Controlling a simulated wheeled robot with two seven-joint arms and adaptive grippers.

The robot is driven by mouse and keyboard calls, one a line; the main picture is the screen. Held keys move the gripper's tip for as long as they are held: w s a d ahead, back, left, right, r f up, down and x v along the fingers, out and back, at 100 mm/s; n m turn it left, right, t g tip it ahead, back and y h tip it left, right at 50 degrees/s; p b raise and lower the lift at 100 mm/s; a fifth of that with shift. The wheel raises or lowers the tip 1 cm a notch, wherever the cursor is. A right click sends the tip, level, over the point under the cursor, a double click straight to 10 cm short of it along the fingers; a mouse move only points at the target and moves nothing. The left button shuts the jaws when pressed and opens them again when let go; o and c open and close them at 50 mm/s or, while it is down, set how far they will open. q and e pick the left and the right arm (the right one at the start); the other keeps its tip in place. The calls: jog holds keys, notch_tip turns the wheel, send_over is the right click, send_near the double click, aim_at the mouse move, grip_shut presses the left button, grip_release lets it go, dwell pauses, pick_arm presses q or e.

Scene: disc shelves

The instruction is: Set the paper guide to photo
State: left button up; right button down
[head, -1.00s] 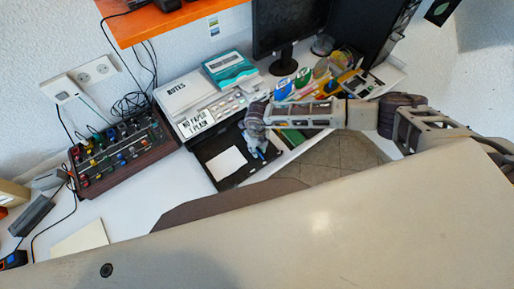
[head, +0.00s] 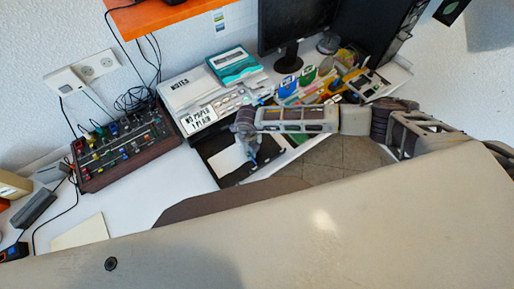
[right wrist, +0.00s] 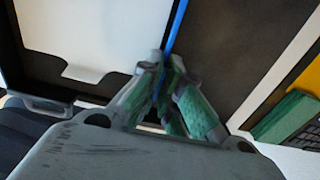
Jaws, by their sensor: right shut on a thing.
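A printer (head: 199,92) stands on the desk with its dark paper tray (head: 213,146) pulled out in front. A white sheet of paper (head: 226,161) lies in the left part of the tray; it also shows in the right wrist view (right wrist: 78,38). My right gripper (right wrist: 163,72) is shut on the blue paper guide (right wrist: 178,25), a thin upright strip just right of the paper, with a dark gap between them. In the head view my right gripper (head: 250,153) is over the tray and mostly covers the guide. Any guide markings cannot be read. My left gripper is not in view.
A control box with coloured knobs (head: 125,150) stands left of the printer. A teal box (head: 233,64) lies on the printer. A monitor (head: 287,30) and bright stationery (head: 316,80) are at the back right.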

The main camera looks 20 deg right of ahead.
jog(key=shift+s+a, duration=0.3)
jog(key=shift+a, duration=0.6)
jog(key=c, duration=1.6)
grip_release()
jog(key=shift+r, duration=6)
jog(key=shift+s, duration=0.15)
